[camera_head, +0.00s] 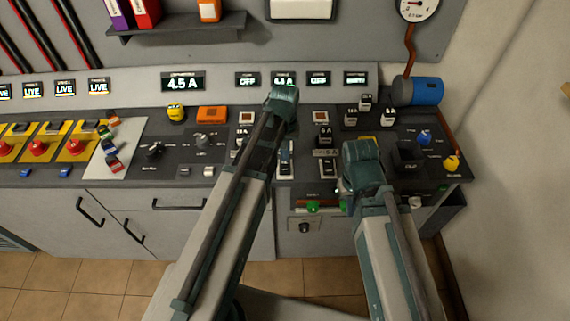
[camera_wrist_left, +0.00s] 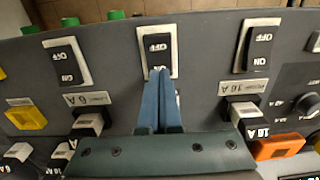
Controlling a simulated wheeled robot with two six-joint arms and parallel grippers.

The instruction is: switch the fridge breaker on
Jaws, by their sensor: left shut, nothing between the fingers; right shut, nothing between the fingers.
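In the left wrist view a black rocker switch (camera_wrist_left: 155,43) in a pale frame stands in the middle. Its printed OFF shows; the end nearest my fingers is hidden. My left gripper (camera_wrist_left: 157,73) is shut and empty, its blue fingertips over that end; I cannot tell whether they touch. Similar rockers marked ON and OFF stand at the left (camera_wrist_left: 67,62) and right (camera_wrist_left: 257,46), with 6 A and 16 A tags below. No readable tag names the fridge. In the head view my right gripper (camera_head: 362,165) is over the console's right part, its fingertips hidden.
Displays above the console read 4.5 A (camera_head: 183,83), OFF (camera_head: 247,79), 4.5 A (camera_head: 283,79) and OFF (camera_head: 318,79). A shelf (camera_head: 180,28) overhangs the back.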

